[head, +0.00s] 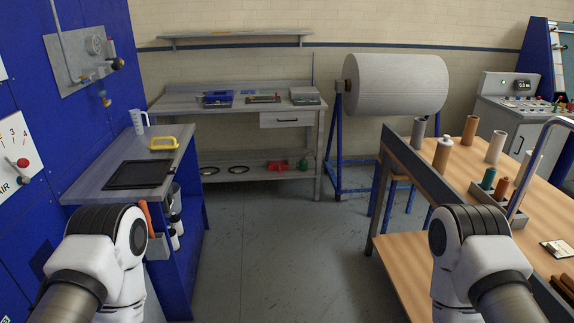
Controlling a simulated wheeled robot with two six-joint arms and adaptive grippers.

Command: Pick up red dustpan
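A small red object (277,165), which looks like the dustpan, sits on the lower shelf of the grey workbench (240,113) at the back. It is too small to make out its handle clearly. A green item (303,164) stands just to its right. My two arms come in at the bottom left and bottom right, and only their white and black links show. Neither gripper is in view, and both arms are far from the red object.
Grey floor (282,250) lies clear in the middle, up to the workbench. A blue cabinet with a grey top (176,165) stands left, with a yellow-handled item (163,143). A wooden table (410,250) stands right. A large roll (398,85) on a blue stand is behind.

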